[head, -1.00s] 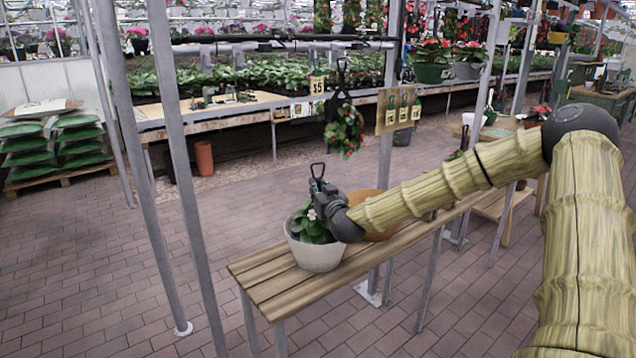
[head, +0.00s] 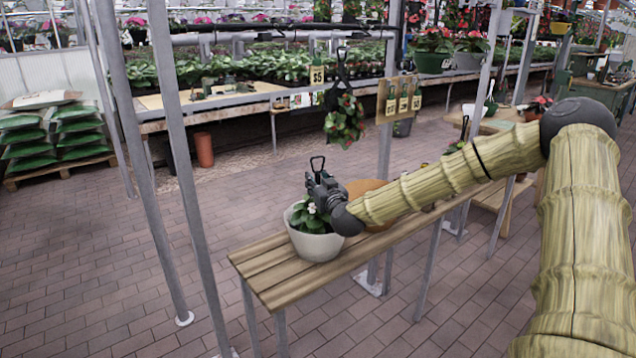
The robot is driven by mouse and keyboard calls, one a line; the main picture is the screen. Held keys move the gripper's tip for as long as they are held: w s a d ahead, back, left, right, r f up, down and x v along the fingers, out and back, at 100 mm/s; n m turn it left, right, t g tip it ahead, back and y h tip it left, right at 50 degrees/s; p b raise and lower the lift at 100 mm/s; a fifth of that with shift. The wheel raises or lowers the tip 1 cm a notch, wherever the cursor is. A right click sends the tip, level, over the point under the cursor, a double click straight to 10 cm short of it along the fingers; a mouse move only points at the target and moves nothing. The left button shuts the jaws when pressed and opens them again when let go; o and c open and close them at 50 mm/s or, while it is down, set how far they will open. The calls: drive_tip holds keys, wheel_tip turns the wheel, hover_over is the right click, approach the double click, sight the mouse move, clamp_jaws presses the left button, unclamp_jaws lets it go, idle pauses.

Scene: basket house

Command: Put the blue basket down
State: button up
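I see no blue basket in the head view. My gripper (head: 320,189) is at the end of my arm, just above a pale round pot (head: 316,246) with a leafy plant and small white flowers. The pot stands upright on a slatted wooden bench (head: 285,285).
A terracotta-coloured bowl (head: 366,189) is partly hidden behind my arm. Metal posts (head: 178,170) stand left of the bench. A hanging plant (head: 344,122) and price tags are behind. Stacked green bags (head: 55,138) lie at far left. The brick floor (head: 90,270) is open at left.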

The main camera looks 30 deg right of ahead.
drive_tip(key=v, duration=1.2)
drive_tip(key=s+a+f+n+g+y, duration=0.1)
drive_tip(key=s+a+f+g+y, duration=0.25)
drive_tip(key=f, duration=0.55)
drive_tip(key=s+a+f+n+g, duration=0.15)
drive_tip(key=s+a+f, duration=0.25)
drive_tip(key=a+f, duration=0.45)
drive_tip(key=s+a+f+g+y, duration=0.1)
drive_tip(key=s+a+f+g, duration=0.25)
drive_tip(key=f, duration=0.75)
drive_tip(key=s+a+f+g, duration=0.3)
drive_tip(key=s+f, duration=0.3)
drive_tip(key=s, duration=0.4)
drive_tip(key=s+a+f+g, duration=0.3)
drive_tip(key=s+f, duration=0.3)
drive_tip(key=s, duration=0.4)
drive_tip(key=s+a+f+g, duration=0.3)
drive_tip(key=s+f, duration=0.3)
drive_tip(key=s, duration=0.4)
drive_tip(key=shift+s+a, duration=0.2)
drive_tip(key=shift+a, duration=0.4)
drive_tip(key=shift+f, duration=0.1)
wheel_tip(320, 180, up, 8)
drive_tip(key=p, duration=0.8)
